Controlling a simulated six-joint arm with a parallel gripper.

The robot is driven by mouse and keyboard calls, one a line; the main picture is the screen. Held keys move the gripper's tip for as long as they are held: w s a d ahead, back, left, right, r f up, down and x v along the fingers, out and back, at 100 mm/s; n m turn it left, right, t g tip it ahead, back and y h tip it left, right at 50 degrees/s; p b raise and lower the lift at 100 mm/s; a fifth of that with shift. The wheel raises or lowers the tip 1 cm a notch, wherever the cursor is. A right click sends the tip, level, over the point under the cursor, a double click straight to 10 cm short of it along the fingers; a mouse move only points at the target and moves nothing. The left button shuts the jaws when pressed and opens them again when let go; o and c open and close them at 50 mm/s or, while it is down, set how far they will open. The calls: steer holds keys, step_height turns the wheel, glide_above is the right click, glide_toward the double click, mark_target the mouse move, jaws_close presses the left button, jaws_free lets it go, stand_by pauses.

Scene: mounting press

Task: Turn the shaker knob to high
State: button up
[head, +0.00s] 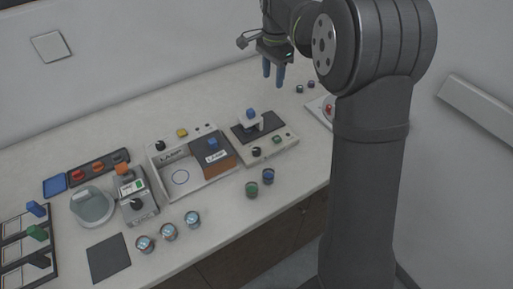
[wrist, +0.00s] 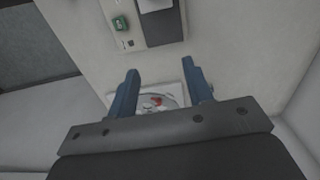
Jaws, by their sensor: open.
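A low pale unit with a dark top plate (head: 240,134) stands right of the middle of the bench in the head view. It looks like the shaker, but I cannot read a label. A black knob (head: 256,152) sits on its front strip, with a small green part beside it. I cannot tell the knob's setting. A white block with a blue piece stands on the plate. My gripper (head: 273,77) is open and empty, above and behind this unit, fingers pointing down. In the wrist view, the fingers (wrist: 162,82) are apart, and part of a similar unit (wrist: 115,8) shows at the top.
A white tray with a red part (wrist: 157,101) lies beneath my fingers. A box marked LAMP (head: 180,185) stands left of the unit. Two small cups (head: 260,182) stand in front. Small pots, a round dish and a rack fill the left. A wall (head: 130,50) runs behind.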

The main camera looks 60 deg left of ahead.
steer(key=s+d+n, duration=0.3)
steer(key=s+n, duration=0.2)
steer(key=n, duration=1.4)
glide_toward(256, 149)
step_height(256, 149, down, 8)
steer(key=shift+d+f, duration=0.1)
steer(key=shift+f, duration=0.15)
steer(key=c, duration=1)
